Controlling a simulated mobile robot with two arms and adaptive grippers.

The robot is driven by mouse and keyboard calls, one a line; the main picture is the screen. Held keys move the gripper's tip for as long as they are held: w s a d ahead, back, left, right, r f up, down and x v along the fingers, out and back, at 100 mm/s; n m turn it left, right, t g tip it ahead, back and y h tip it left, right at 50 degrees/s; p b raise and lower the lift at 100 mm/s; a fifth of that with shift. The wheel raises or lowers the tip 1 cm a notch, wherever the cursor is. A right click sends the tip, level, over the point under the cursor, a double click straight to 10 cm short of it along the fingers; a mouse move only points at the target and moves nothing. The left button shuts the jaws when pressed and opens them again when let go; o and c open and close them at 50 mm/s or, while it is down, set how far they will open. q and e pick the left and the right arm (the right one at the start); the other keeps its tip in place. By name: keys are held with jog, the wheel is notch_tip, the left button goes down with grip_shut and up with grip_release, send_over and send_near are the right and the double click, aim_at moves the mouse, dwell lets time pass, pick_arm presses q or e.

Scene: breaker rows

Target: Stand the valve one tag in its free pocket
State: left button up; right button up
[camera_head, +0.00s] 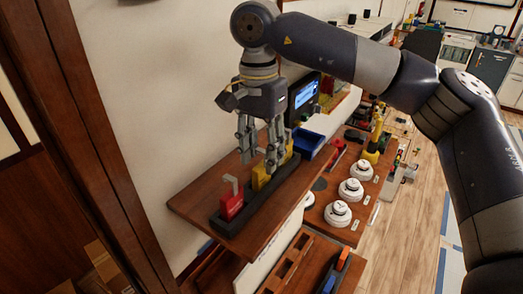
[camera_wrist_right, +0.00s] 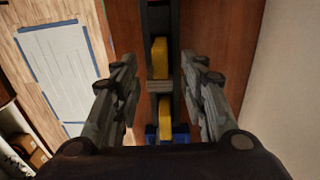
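A long dark rack (camera_head: 243,212) stands on a brown wooden shelf, with upright tags in its row. A red tag (camera_head: 231,205) with a grey upright piece is at the near end; yellow tags (camera_head: 261,178) stand farther along. No lettering is readable, so I cannot tell which is the valve one tag. My right gripper (camera_head: 262,160) is above the yellow tags, fingers pointing down. In the wrist view its spread fingers (camera_wrist_right: 160,95) flank the rack, apart from a yellow tag (camera_wrist_right: 160,58) and a grey crosspiece (camera_wrist_right: 159,87). The fingers partly hide the tags in the head view. My left gripper is out of view.
A blue bin (camera_head: 306,143) sits beyond the rack's far end, near a wall-side screen (camera_head: 305,95). White round devices (camera_head: 338,213) stand on a lower surface at right. The shelf (camera_head: 270,215) is bare along its front edge.

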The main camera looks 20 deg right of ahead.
jog(key=shift+r, duration=0.3)
notch_tip(320, 180, up, 5)
jog(key=shift+w+a+r+b, duration=0.1)
jog(key=shift+w+b, duration=0.05)
jog(key=shift+b, duration=0.8)
notch_tip(320, 180, up, 6)
jog(key=shift+r+p, duration=0.2)
jog(key=shift+p, duration=0.2)
jog(key=shift+a, duration=0.1)
